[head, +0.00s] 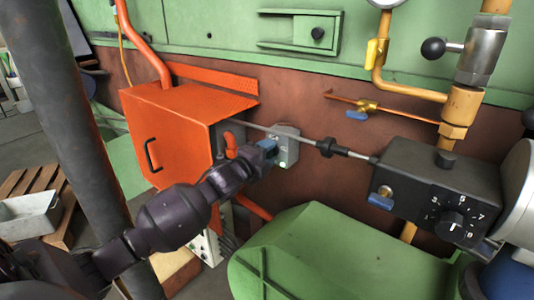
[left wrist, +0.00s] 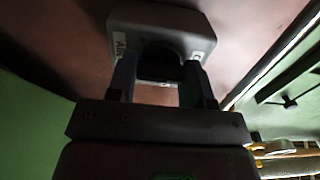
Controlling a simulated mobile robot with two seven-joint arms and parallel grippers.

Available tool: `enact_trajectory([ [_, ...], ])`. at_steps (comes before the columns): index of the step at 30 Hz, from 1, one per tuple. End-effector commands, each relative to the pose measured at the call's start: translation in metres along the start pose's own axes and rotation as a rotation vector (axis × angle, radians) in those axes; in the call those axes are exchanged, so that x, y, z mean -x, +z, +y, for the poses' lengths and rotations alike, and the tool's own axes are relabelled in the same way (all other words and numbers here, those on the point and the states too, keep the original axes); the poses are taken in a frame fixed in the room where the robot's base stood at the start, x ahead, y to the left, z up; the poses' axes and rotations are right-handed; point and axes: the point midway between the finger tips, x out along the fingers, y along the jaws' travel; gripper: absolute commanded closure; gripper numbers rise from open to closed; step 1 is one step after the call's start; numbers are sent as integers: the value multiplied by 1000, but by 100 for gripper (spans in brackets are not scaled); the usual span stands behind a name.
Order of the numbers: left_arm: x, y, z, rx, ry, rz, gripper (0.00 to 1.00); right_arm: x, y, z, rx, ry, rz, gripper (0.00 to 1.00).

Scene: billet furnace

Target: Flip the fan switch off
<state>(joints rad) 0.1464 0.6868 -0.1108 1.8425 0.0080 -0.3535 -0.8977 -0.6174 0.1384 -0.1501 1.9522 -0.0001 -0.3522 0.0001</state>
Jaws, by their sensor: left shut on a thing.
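The fan switch is a small grey box (head: 287,150) on the brown furnace wall, with a small green spot on its lower front. It also shows at the top of the left wrist view (left wrist: 190,22), with a partly readable white label. My left gripper (head: 268,148) is at the front of this box. In the left wrist view, its two fingers (left wrist: 158,76) stand on either side of a dark round knob (left wrist: 159,60) on the box and are shut on it. The gripper hides part of the box in the head view, and the knob's setting cannot be read.
An orange cabinet (head: 165,135) stands left of the switch, with an orange lever (head: 231,146) close to my left wrist. A thin metal rod (head: 290,138) runs past the switch to a black dial box (head: 440,190). A green housing (head: 330,255) lies below.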

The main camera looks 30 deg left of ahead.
Motion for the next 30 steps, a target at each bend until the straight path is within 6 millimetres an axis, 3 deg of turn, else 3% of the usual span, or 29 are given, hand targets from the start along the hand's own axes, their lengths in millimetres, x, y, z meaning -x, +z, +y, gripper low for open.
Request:
enact_trajectory([
  [17,0,1,-1,33,-1,-1,77,0,-1,0,1,0,3,59],
  [18,0,1,-1,33,-1,-1,49,0,-1,0,1,0,3,59],
  [22,0,1,-1,33,-1,-1,29,0,-1,0,2,0,3,59],
  [30,0,0,0,30,0,-1,28,0,-1,0,2,0,2,59],
])
